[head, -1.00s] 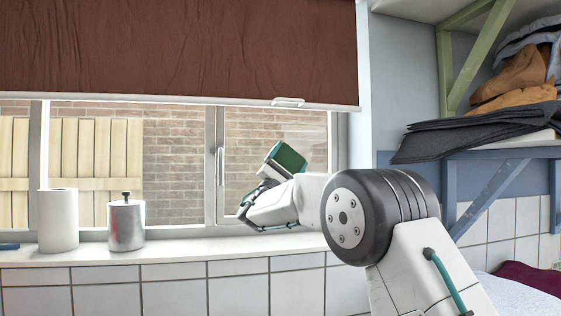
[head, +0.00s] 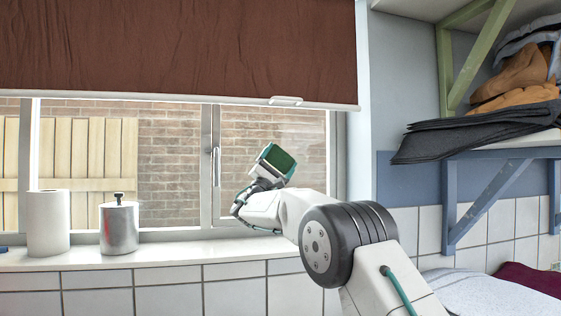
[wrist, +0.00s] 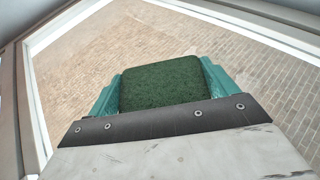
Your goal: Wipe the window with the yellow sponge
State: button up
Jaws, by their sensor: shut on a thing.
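The window (head: 250,125) has a right pane and a left pane, with a brick wall behind the glass. My gripper (head: 275,163) is in front of the lower part of the right pane. It is shut on a sponge (head: 281,157) whose dark green face shows; I see no yellow on it. In the wrist view the green face of the sponge (wrist: 160,82) sits between the teal fingers of my gripper (wrist: 162,90), with the window glass (wrist: 255,60) beyond. I cannot tell whether the sponge touches the glass.
A white paper roll (head: 48,225) and a metal canister (head: 119,229) stand on the sill (head: 170,252) at left. A brown blind (head: 180,50) covers the window's top. A shelf with folded dark cloths (head: 470,135) is at right. The window handle (head: 216,166) projects left of my gripper.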

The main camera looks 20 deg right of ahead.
aim_at(290, 159)
jog(key=shift+w, duration=0.8)
dwell(0.4)
jog(key=shift+d, duration=0.2)
jog(key=shift+w+d, duration=0.1)
jog(key=shift+d, duration=5.85)
jog(key=shift+a, duration=0.15)
jog(key=shift+a, duration=4)
jog(key=shift+a+r, duration=0.1)
jog(key=shift+a, duration=1.85)
jog(key=shift+d, duration=0.15)
